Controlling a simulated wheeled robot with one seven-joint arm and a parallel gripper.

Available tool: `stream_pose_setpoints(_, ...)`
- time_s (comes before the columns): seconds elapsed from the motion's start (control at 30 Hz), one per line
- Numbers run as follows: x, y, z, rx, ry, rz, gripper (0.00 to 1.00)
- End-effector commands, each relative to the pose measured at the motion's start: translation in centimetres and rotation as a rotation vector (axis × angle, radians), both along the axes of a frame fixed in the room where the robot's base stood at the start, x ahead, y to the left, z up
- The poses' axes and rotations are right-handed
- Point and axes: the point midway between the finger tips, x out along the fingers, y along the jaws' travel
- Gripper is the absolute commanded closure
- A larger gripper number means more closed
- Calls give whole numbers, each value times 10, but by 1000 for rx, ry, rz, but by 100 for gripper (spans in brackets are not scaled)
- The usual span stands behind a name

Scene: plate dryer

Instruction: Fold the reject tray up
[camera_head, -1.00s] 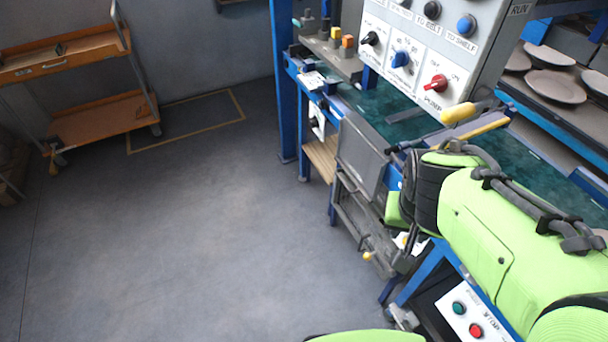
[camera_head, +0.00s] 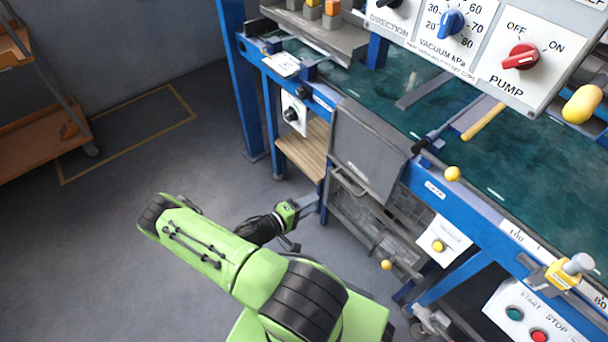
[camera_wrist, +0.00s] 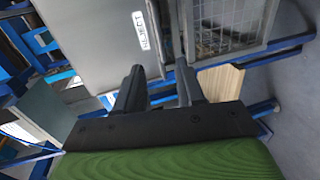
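The reject tray (camera_head: 368,150) is a flat grey panel hanging down from the blue front rail of the bench. In the wrist view its grey face (camera_wrist: 95,45) carries a label reading REJECT and fills the upper left. My gripper (camera_head: 310,207) is low, to the left of the tray's lower edge in the head view, apart from it. In the wrist view my gripper (camera_wrist: 157,82) shows two dark fingers with a clear gap and nothing held between them. The tray's lower edge lies just beyond the fingertips in that view.
A mesh-sided bin (camera_head: 362,220) is below the tray. A wooden shelf (camera_head: 305,150) is left of it. A yellow-knobbed lever (camera_head: 452,174) and another yellow knob (camera_head: 386,265) stick out near the tray. The floor (camera_head: 130,230) to the left is open.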

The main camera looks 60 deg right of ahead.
Motion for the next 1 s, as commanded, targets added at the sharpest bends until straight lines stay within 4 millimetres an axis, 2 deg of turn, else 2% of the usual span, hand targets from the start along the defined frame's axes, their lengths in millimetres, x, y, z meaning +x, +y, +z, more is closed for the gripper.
stream_pose_setpoints(0.17, -9, -15, -6, -7, 9, 3, 62)
stream_pose_setpoints(0.5, -42, -90, -25, -7, 7, 0, 62)
stream_pose_setpoints(0.7, -58, -128, -33, -6, 8, 2, 62)
stream_pose_setpoints(0.83, -63, -140, -34, -5, 8, 3, 62)
stream_pose_setpoints(1.0, -64, -143, -34, -4, 9, 6, 62)
